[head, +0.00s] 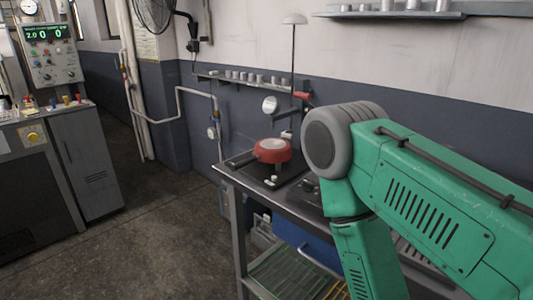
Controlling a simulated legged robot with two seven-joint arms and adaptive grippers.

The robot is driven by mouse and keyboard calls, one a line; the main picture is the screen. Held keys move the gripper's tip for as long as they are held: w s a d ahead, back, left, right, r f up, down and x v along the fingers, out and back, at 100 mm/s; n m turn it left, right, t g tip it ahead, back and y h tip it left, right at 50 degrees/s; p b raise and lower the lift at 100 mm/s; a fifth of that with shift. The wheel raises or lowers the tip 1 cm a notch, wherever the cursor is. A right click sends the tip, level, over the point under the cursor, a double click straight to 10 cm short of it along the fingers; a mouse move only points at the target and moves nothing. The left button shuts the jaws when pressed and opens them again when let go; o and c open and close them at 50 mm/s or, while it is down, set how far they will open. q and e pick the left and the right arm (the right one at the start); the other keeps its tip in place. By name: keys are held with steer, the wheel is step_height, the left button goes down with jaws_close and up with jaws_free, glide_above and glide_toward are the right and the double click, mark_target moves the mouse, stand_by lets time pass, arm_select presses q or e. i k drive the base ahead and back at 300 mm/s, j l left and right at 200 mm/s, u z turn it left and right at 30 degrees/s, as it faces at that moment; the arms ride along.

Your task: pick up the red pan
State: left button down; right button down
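The red pan (267,152) sits on the dark stove top (262,176) at the near left end of a metal workbench. A green arm of mine with a grey joint enters from the right and reaches over the bench. Its lower link goes down out of the bottom of the picture, so its gripper is out of view. No gripper is in view, and nothing touches the pan.
A workbench (228,177) with lower shelves runs along the wall. A small shelf (235,80) with several little cylinders hangs above it. A control cabinet (85,155) stands at left. The floor (150,235) between is clear.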

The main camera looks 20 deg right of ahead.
mark_target(272, 150)
steer(key=z, duration=1.35)
steer(key=i+j+z, duration=0.1)
steer(key=j+z, duration=0.65)
steer(key=z, duration=0.15)
steer(key=j+z, duration=0.9)
steer(key=k+l, duration=0.05)
